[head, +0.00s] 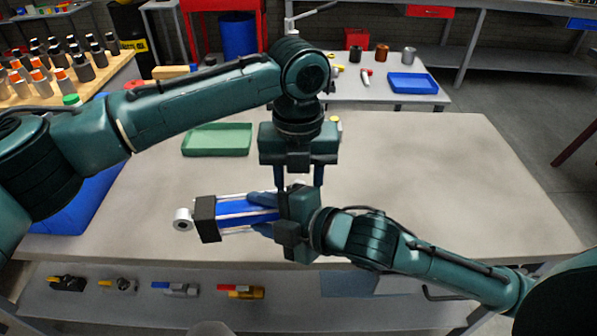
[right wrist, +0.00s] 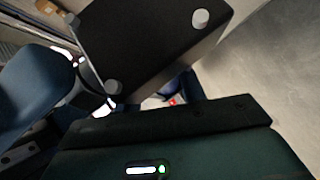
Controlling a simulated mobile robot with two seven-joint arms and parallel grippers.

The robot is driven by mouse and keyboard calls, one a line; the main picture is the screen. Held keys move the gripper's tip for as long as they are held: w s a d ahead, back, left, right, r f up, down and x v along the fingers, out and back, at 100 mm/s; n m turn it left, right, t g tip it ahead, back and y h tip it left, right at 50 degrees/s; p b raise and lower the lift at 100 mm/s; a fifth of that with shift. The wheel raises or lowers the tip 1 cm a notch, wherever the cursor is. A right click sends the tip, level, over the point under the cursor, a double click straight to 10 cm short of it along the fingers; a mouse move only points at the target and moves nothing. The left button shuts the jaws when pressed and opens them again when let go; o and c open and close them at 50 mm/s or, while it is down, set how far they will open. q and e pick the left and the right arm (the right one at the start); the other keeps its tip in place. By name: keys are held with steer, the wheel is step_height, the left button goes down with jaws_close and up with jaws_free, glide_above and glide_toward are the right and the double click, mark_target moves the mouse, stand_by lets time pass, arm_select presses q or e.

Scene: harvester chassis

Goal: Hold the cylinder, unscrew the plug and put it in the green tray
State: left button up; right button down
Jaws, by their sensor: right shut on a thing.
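The cylinder (head: 250,214) lies level above the table, with a blue barrel, silver rods, a black end block and a round silver end piece at the left. My right gripper (head: 262,214) is shut around its barrel near the right end. In the right wrist view a black end block (right wrist: 150,45) with grey round studs fills the top. My left gripper (head: 299,183) points down over the right gripper, its fingers apart. I cannot make out the plug; that end of the cylinder is hidden behind the grippers. The green tray (head: 217,152) stands empty on the table, behind the cylinder.
The grey table (head: 450,190) is clear at the right. A blue bin (head: 75,205) stands at the left, partly behind my left arm. A shelf below the table holds several small fittings (head: 240,291). A back table carries a blue tray (head: 412,84).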

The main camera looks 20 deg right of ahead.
arm_select(q)
steer(key=shift+c, duration=0.4)
jaws_close()
steer(key=shift+r+n, duration=0.1)
steer(key=shift+n, duration=1.6)
steer(key=shift+o, duration=0.5)
jaws_free()
